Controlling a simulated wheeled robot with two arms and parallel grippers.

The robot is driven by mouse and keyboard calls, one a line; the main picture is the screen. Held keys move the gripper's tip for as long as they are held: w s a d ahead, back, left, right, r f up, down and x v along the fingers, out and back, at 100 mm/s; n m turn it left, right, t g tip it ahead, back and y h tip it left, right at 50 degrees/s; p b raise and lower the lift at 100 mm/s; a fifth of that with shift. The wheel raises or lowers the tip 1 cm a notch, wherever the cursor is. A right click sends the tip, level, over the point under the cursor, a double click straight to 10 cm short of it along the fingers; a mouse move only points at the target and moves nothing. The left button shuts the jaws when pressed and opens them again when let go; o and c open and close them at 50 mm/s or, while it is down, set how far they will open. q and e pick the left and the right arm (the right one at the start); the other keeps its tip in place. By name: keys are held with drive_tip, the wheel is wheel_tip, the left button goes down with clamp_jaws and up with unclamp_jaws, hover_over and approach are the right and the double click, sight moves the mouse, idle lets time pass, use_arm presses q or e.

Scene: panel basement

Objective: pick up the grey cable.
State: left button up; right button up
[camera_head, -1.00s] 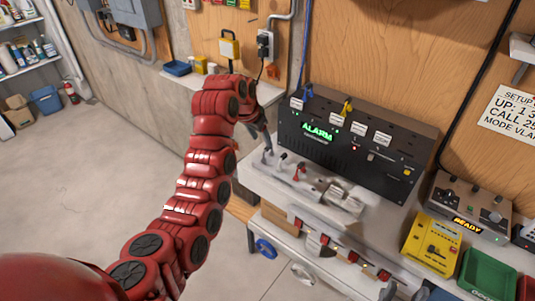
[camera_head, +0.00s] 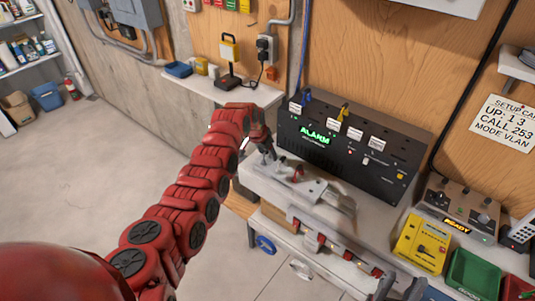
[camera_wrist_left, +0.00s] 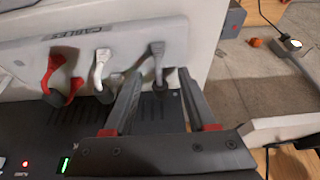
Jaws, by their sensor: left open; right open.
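The grey cable (camera_wrist_left: 158,64) stands up from the pale cable shelf in the left wrist view, its bent head up and its lower end near the dark panel edge. My left gripper (camera_wrist_left: 160,103) is open, with one finger on each side of the grey cable's line. I cannot tell if either finger touches it. A white cable (camera_wrist_left: 101,70) and a red cable (camera_wrist_left: 58,80) stand to its left. In the head view my left gripper (camera_head: 268,150) is at the left end of the shelf, largely hiding the grey cable.
The black ALARM panel (camera_head: 350,145) rises behind the shelf. A blurred grey metal object (camera_head: 325,195) lies right of the red cable. A yellow box (camera_head: 422,243), a READY unit (camera_head: 460,207) and a green bin (camera_head: 473,273) stand further right. Open floor lies left.

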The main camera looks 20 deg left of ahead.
use_arm(q)
drive_tip(key=shift+f, duration=0.1)
clamp_jaws()
idle(0.6)
